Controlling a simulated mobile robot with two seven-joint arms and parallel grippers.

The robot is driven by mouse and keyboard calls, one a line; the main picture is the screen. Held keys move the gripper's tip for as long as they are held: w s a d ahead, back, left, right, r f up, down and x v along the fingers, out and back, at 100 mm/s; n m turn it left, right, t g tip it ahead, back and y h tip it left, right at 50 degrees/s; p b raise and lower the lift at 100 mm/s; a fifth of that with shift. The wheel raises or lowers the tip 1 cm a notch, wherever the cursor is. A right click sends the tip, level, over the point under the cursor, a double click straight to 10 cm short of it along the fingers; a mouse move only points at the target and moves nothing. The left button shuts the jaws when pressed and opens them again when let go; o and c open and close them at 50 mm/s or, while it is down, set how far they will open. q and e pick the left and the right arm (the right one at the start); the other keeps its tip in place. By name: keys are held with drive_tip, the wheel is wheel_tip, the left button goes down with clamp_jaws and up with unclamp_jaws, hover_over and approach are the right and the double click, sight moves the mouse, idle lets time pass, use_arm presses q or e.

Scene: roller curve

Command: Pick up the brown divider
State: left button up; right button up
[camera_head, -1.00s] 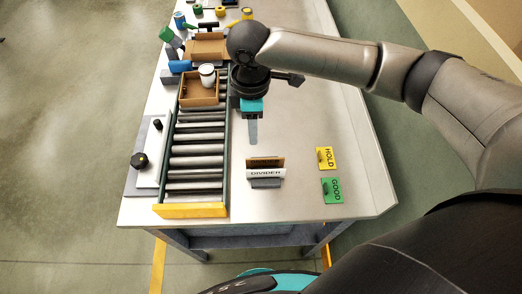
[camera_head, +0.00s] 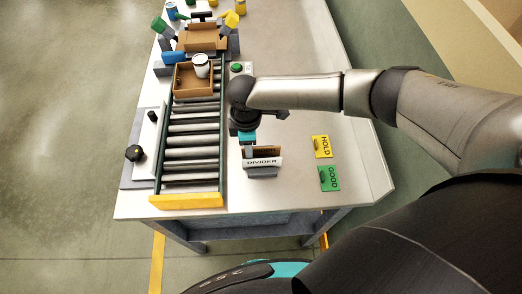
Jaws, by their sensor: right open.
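The brown divider (camera_head: 268,150) stands upright on the table, behind a white divider (camera_head: 262,162) marked "DIVIDER". Both are in a small grey holder (camera_head: 263,173). My right gripper (camera_head: 247,148) comes down from above at the left end of the brown divider, with its jaws open. The arm and wrist above it hide part of the view, and the fingers hide the divider's left part. I cannot tell whether they touch it. My left gripper is not in view.
The roller conveyor (camera_head: 191,150) runs along the left, with a cardboard box (camera_head: 180,92) holding a white cup (camera_head: 201,66). A yellow HOLD card (camera_head: 323,147) and a green GOOD card (camera_head: 329,179) lie to the right. The table around them is clear.

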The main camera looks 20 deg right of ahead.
drive_tip(key=shift+f, duration=0.35)
drive_tip(key=shift+c, duration=0.3)
clamp_jaws()
